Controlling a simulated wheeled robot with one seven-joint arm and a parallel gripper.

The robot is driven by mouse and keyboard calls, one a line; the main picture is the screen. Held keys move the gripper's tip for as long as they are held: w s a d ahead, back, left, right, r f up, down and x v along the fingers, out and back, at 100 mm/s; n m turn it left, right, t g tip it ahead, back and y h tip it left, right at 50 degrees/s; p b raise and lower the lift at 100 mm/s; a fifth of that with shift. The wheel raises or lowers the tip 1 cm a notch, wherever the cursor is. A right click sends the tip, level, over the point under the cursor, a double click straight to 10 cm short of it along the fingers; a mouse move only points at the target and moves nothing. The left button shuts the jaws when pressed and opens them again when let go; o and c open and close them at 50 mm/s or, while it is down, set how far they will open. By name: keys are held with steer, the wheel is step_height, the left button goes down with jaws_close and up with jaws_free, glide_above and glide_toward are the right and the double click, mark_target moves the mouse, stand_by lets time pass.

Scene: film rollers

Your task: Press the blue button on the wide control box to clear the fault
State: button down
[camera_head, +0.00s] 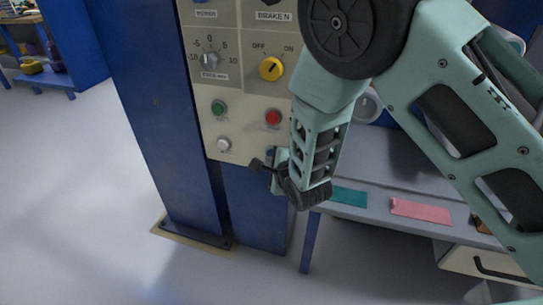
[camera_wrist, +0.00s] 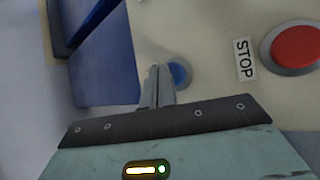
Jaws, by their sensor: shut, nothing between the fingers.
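The wide control box (camera_head: 237,141) is a cream panel on a blue column, with labelled knobs above and small buttons below. In the head view my gripper (camera_head: 257,164) is at the lower right of the panel, near its bottom edge. My gripper and forearm hide most of that corner, and only a sliver of blue shows there. In the wrist view the blue button (camera_wrist: 179,74) is round and sits in a grey ring. My shut, empty gripper (camera_wrist: 155,70) has its fingertips just left of the blue button. I cannot tell whether they touch the panel.
A red STOP button (camera_wrist: 296,45) is right of the blue one; it also shows in the head view (camera_head: 273,118). A green button (camera_head: 218,108) and a white button (camera_head: 224,145) are on the left. A grey table (camera_head: 375,222) with coloured pieces stands at right.

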steer(key=shift+w+d, duration=0.15)
steer(key=shift+w, duration=0.35)
stand_by(0.6)
steer(key=shift+s, duration=0.15)
steer(key=shift+s+a, duration=0.25)
steer(key=shift+s, duration=0.45)
steer(key=shift+s, duration=0.1)
steer(key=shift+s+a+b, duration=0.15)
steer(key=shift+s+a, duration=0.15)
steer(key=shift+s, duration=0.45)
steer(key=shift+s+a+b, duration=0.2)
steer(key=shift+s+a, duration=0.1)
steer(key=shift+s, duration=0.5)
steer(key=shift+s+a+b, duration=0.15)
steer(key=shift+s+a, duration=0.15)
steer(key=shift+s, duration=0.45)
steer(key=shift+r, duration=0.1)
